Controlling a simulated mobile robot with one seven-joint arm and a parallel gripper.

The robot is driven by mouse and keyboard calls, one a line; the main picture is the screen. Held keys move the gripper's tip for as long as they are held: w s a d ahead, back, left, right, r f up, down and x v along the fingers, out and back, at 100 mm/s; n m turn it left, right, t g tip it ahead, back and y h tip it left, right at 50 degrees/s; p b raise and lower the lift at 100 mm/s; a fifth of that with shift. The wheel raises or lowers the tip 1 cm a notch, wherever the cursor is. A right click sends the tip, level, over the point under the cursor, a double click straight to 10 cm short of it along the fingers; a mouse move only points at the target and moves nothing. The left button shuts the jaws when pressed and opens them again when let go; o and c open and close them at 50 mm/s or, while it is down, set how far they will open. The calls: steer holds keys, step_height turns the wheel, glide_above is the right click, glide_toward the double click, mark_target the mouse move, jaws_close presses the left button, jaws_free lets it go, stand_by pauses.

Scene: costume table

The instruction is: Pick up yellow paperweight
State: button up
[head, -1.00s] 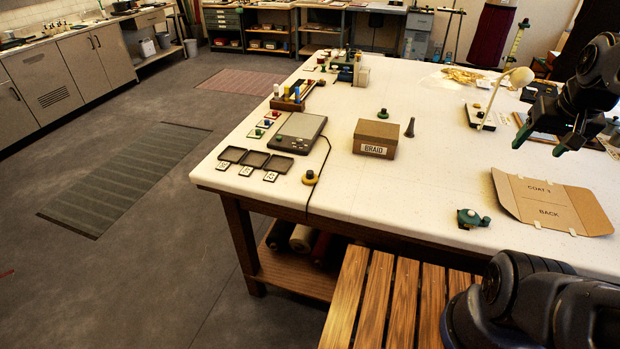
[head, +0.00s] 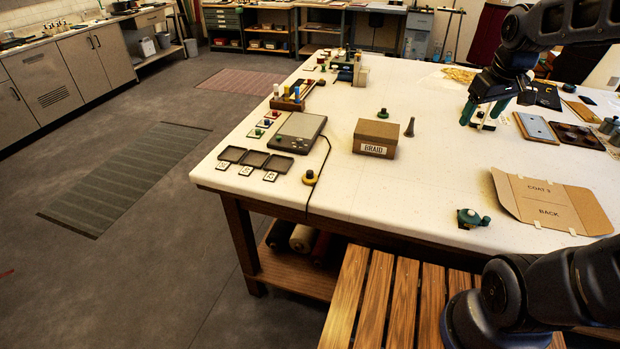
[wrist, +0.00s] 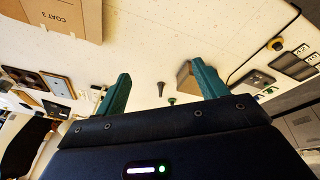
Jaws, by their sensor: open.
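The yellow paperweight (head: 310,178), a low yellow disc with a dark knob, sits near the table's front edge, left of the middle in the head view. It also shows at the right of the wrist view (wrist: 276,45). My gripper (head: 483,112) is open and empty above the right part of the table, well to the right of and behind the paperweight. Its two green fingers stand apart in the wrist view (wrist: 160,72), with nothing between them.
The BRAID box (head: 375,139) and a dark cone (head: 410,128) stand between my gripper and the paperweight. A scale (head: 299,137), black trays (head: 254,159) and a dark cord lie near the paperweight. A cardboard folder (head: 550,203) and teal object (head: 470,218) lie front right.

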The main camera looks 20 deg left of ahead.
steer(key=w+a+f+n+g, duration=0.1)
steer(key=w+a+n, duration=0.1)
steer(key=a, duration=0.4)
steer(key=w+a+f+n, duration=0.2)
steer(key=a+n, duration=0.1)
steer(key=a, duration=0.3)
steer(key=n+g, duration=0.2)
steer(key=n, duration=0.9)
glide_above(310, 171)
step_height(310, 171, down, 14)
steer(key=shift+h, duration=0.3)
steer(key=shift+s+f, duration=0.1)
steer(key=shift+f, duration=5.05)
steer(key=c, duration=1.2)
steer(key=shift+c, duration=0.2)
steer(key=shift+r, duration=0.15)
